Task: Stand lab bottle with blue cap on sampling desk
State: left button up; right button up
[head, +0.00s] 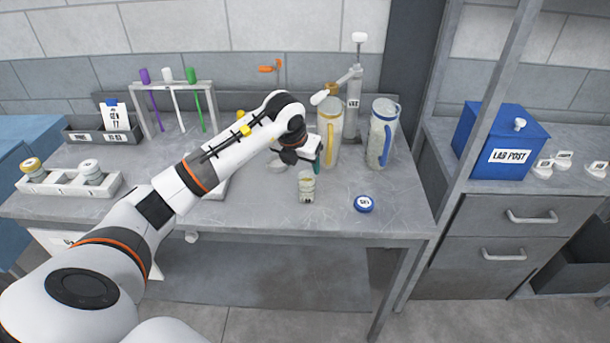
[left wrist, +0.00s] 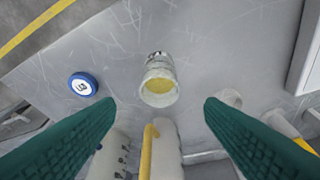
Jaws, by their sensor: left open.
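My right gripper is not in view.
A yellow-handled jug (head: 329,132) and a blue-handled jug (head: 383,134) stand behind the bottle. A tube rack (head: 172,87) and a white holder (head: 68,185) stand at left. A blue LAB POST box (head: 497,140) stands on the right counter.

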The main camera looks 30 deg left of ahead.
pick_arm(q)
jog(key=shift+b+v, duration=0.3)
jog(key=shift+v, duration=1.7)
